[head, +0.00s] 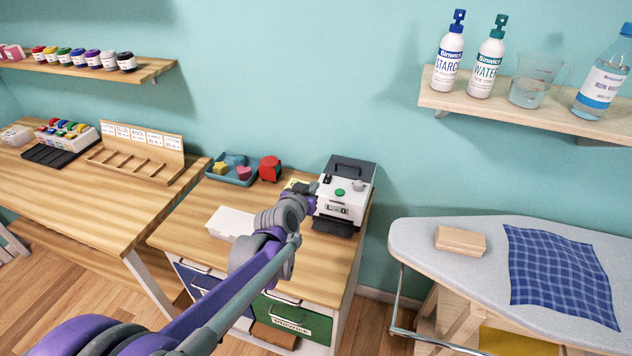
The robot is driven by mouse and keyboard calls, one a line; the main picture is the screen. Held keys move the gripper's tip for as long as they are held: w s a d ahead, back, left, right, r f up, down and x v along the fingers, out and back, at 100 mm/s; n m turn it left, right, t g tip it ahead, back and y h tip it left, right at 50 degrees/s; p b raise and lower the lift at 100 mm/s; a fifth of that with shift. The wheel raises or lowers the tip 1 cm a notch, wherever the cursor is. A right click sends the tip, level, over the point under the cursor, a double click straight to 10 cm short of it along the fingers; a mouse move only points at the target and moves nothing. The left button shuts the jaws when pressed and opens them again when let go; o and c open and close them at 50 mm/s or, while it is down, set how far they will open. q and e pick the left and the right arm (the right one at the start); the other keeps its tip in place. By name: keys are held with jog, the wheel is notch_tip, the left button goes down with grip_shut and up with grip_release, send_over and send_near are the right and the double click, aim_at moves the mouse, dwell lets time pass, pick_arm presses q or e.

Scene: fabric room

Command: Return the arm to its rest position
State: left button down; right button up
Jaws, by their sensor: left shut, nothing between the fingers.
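My left arm comes in from the bottom left and reaches over the small wooden cabinet. My left gripper (311,195) is at the left side of a white and dark grey machine (342,194) with a green button and a small display. The gripper is small in the picture and looks shut and empty. I cannot tell whether it touches the machine. My right gripper is not in view.
A teal tray (231,180) and a red object (270,168) stand at the cabinet's back. A white block (230,222) lies left of my arm. An ironing board (420,236) with blue plaid cloth (562,275) is right. Shelves hold bottles and spools.

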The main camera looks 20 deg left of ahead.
pick_arm(q)
jog(key=shift+s, duration=0.1)
dwell(0.4)
jog(key=s+d+f+g, duration=0.1)
jog(key=s+f+g, duration=0.1)
jog(key=s, duration=0.9)
jog(key=s+f+g, duration=0.3)
jog(key=s+f, duration=0.1)
jog(key=s, duration=0.8)
jog(key=s+d+f+g, duration=0.1)
jog(key=s+f+g, duration=0.1)
jog(key=s, duration=0.9)
jog(key=shift+s+d+f+g, duration=0.3)
jog(key=shift+s+f+g, duration=0.1)
jog(key=shift+g, duration=0.3)
